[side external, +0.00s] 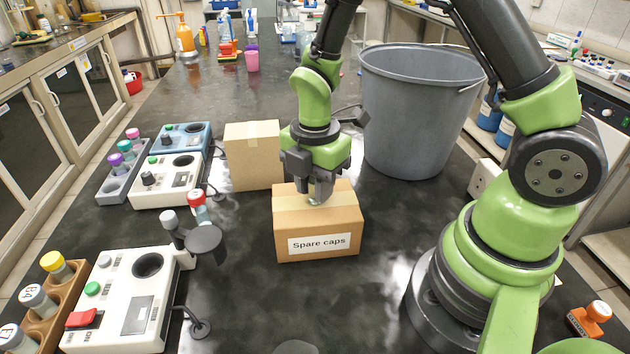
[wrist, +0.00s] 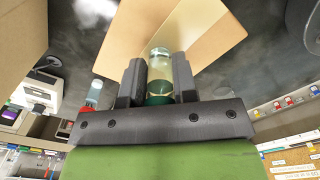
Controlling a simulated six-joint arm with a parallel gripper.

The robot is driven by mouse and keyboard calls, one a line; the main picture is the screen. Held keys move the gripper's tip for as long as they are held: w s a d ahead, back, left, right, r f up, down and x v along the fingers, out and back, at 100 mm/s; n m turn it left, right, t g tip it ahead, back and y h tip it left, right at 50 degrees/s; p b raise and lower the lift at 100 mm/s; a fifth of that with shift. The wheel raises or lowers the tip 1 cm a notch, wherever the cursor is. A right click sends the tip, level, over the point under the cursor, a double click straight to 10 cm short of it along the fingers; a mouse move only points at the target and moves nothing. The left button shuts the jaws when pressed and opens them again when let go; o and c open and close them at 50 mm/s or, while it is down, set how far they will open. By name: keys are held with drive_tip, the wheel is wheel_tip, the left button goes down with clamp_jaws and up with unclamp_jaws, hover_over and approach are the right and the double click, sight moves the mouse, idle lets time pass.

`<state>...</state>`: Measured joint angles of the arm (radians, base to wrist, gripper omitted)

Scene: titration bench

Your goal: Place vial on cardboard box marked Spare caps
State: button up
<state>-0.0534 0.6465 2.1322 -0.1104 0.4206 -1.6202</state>
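My gripper (side external: 319,196) points down just above the top of the cardboard box marked "Spare caps" (side external: 317,246). In the wrist view, my gripper (wrist: 158,80) has its two dark fingers on either side of a clear vial (wrist: 158,68) with a dark green part at its near end. The fingers look closed against the vial's sides. The box top (wrist: 205,38) lies beyond the vial in that view. In the side view the vial is mostly hidden by the fingers, and I cannot tell whether it touches the box.
A plain cardboard box (side external: 253,170) stands behind left of the marked one. A large grey bucket (side external: 415,120) stands behind right. White instruments (side external: 130,300) and a vial rack (side external: 50,300) occupy the left side. Dark bench top is clear in front of the marked box.

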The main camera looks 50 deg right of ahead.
drive_tip(key=o, duration=0.4)
drive_tip(key=shift+r, duration=0.15)
wheel_tip(320, 180, up, 12)
drive_tip(key=shift+f, duration=0.1)
drive_tip(key=s+r+m+t, duration=0.2)
drive_tip(key=s+r+m, duration=0.1)
drive_tip(key=m, duration=0.4)
drive_tip(key=s+a+r+m+t+y, duration=0.1)
drive_tip(key=s+r+m+t, duration=0.1)
drive_tip(key=s+m, duration=0.3)
drive_tip(key=s+r+m+t+y, duration=0.1)
drive_tip(key=s+r+m+t, duration=0.2)
drive_tip(key=m, duration=0.7)
drive_tip(key=shift+s+a+r, duration=0.15)
drive_tip(key=shift+s+r, duration=0.65)
